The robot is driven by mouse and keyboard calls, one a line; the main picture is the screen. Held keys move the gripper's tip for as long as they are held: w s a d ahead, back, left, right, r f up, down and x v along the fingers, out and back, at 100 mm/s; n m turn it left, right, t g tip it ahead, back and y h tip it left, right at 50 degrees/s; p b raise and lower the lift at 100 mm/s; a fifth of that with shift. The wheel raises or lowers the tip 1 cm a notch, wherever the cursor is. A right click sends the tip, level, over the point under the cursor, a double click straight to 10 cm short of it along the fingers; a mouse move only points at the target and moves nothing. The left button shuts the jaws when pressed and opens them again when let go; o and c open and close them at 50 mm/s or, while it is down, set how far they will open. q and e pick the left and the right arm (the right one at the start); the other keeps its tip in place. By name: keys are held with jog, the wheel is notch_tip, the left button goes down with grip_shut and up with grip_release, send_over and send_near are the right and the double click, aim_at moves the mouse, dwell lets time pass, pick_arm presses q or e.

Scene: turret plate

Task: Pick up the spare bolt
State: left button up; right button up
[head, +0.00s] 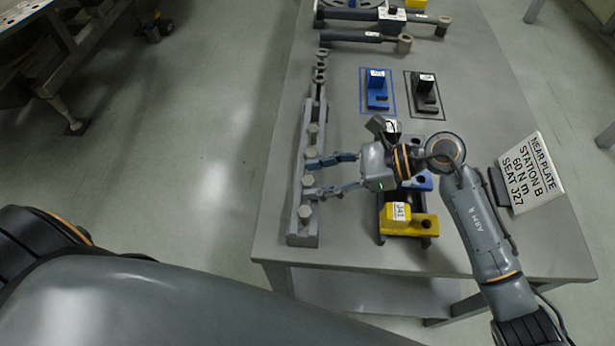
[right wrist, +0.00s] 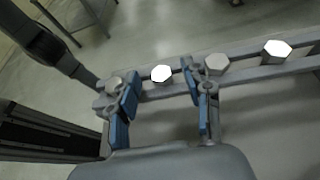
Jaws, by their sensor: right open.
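Several grey hex-headed bolts stand in a long grey rack (head: 303,226) along the table's left edge. My right gripper (head: 310,178) reaches over the rack from the right, its two blue-grey fingers apart and open. One bolt (head: 308,181) stands between the fingers, with no clear contact. In the right wrist view this bolt (right wrist: 161,74) is bright and lies between the fingers. Neighbouring bolts are beside the left finger, behind the right finger and farther right (right wrist: 277,50). No marking shows which bolt is the spare. My left gripper is out of view.
A yellow labelled block (head: 400,218) and a partly hidden blue block sit under my right arm. Farther back are a blue block (head: 377,92), a black block (head: 425,92) and wrench-like tools (head: 365,37). A sign (head: 531,173) reading "NEAR PLATE STATION B" stands right.

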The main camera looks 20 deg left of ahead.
jog(key=shift+a+f, duration=0.15)
jog(key=shift+a, duration=0.05)
grip_shut()
